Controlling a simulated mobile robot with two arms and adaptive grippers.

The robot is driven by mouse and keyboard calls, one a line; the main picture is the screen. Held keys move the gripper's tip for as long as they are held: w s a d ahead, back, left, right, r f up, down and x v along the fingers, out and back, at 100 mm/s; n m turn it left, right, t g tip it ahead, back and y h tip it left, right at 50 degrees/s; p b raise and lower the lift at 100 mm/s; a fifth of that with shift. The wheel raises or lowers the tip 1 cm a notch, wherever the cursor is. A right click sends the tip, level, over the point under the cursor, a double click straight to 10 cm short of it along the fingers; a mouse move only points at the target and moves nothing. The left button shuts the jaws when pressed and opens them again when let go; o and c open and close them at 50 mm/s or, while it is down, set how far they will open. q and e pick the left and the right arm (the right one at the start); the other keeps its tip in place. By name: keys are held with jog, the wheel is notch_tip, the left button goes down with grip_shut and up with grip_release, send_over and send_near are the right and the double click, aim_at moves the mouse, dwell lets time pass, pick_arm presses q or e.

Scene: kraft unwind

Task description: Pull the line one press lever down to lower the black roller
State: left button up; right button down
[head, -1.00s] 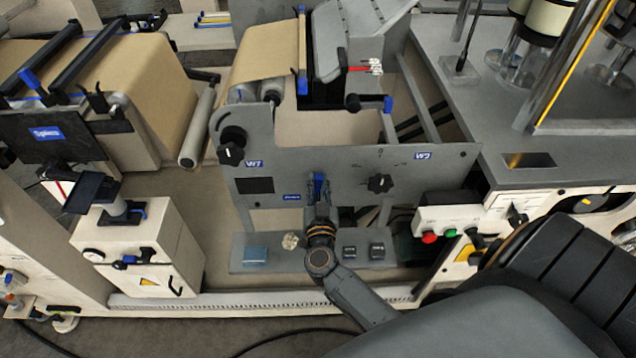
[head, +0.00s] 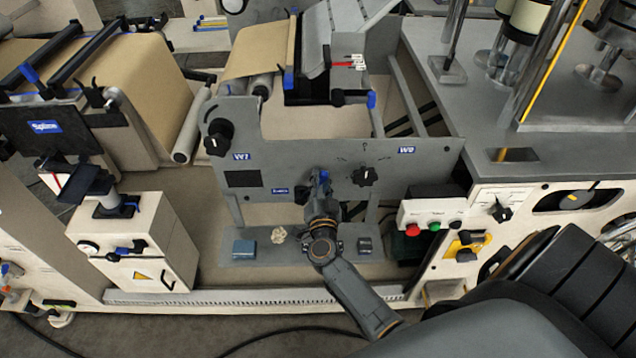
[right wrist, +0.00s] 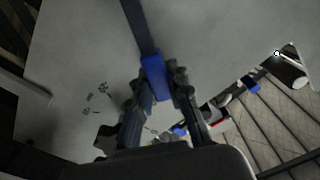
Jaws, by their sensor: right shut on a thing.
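The press lever shows as a dark bar with a blue grip (right wrist: 155,76) in the right wrist view. Its grip lies between the fingers of my right gripper (right wrist: 160,95), which is shut on it. In the head view, the right gripper (head: 319,183) is in front of the grey press panel (head: 290,155), left of the black star knob (head: 364,176). The fingers hide most of the lever there. A dark piece under the grey sloped cover may be the black roller, but I cannot tell. My left gripper is not in view.
A red and green button box (head: 425,215) stands right of the panel. A blue block (head: 244,248) and a crumpled pale thing (head: 278,235) lie on the low ledge. A white cabinet (head: 150,245) stands at the left. Kraft paper (head: 140,75) runs behind it.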

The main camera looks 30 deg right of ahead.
jog(key=d+f+m+b, duration=0.1)
jog(key=m, duration=0.1)
jog(key=s+d+f+m+b, duration=0.2)
jog(key=f+m, duration=0.1)
jog(key=shift+f+m, duration=0.1)
jog(key=shift+m, duration=0.2)
jog(key=shift+d+f+m+b, duration=0.15)
jog(key=shift+f+m+b, duration=0.25)
jog(key=shift+b, duration=0.25)
jog(key=m, duration=0.1)
jog(key=f+b, duration=0.1)
jog(key=f+m+b, duration=0.1)
jog(key=shift+s+d+m, duration=0.25)
jog(key=shift+d+m, duration=0.05)
jog(key=shift+d, duration=0.05)
pick_arm(q)
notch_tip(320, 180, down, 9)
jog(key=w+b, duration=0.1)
jog(key=b, duration=0.2)
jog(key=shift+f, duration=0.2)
pick_arm(e)
jog(key=shift+d+f+m, duration=0.1)
jog(key=shift+f+m, duration=0.95)
jog(key=shift+m, duration=0.35)
jog(key=c, duration=1.2)
grip_release()
